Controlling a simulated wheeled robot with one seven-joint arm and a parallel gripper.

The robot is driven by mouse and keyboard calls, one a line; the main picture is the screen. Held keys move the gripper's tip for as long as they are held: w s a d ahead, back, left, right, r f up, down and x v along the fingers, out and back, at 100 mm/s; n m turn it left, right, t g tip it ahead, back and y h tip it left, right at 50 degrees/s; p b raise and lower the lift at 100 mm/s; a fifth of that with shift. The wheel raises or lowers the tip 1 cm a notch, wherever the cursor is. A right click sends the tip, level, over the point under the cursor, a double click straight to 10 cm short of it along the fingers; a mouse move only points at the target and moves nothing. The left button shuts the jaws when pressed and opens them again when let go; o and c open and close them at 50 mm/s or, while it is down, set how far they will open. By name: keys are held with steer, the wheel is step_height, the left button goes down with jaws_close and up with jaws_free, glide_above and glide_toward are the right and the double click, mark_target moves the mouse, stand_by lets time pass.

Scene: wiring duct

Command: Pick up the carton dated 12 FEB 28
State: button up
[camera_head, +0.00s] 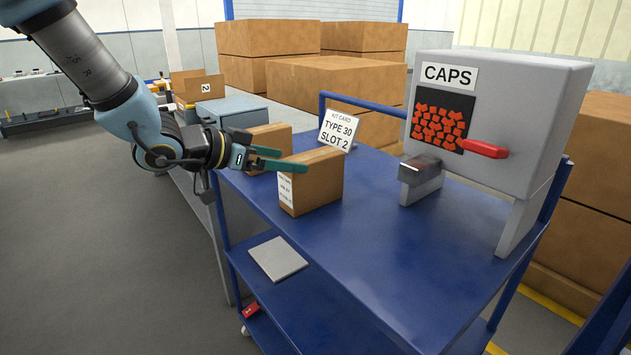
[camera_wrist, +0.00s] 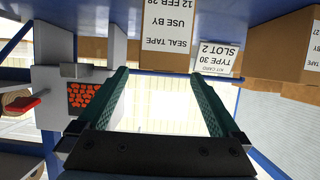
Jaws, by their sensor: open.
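Two brown cartons stand on the blue cart top. The nearer carton (camera_head: 322,183) has a white label on its left face. In the wrist view, which is upside down, this carton (camera_wrist: 206,30) has a label reading SEAL TAPE, USE BY 12 FEB 28. The farther carton (camera_head: 278,132) is partly hidden behind my gripper; in the wrist view it (camera_wrist: 275,50) has a label cut off by the frame edge. My gripper (camera_head: 292,160) is open and empty, level, with its green fingers by the top of the nearer carton. Its fingers also show in the wrist view (camera_wrist: 162,73).
A kit card (camera_head: 338,132) reading TYPE 30 SLOT 2 stands behind the cartons. A grey CAPS dispenser (camera_head: 490,100) with a red lever stands to the right. The cart top (camera_head: 400,250) is clear in front. Large boxes (camera_head: 345,85) are stacked behind.

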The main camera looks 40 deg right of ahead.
mark_target(312, 161)
steer(key=x, duration=0.8)
steer(key=shift+w+d+p, duration=0.15)
steer(key=shift+d+p, duration=0.05)
steer(key=shift+p, duration=0.15)
steer(key=shift+c, duration=0.4)
steer(key=shift+r, duration=0.1)
steer(key=c, duration=1.4)
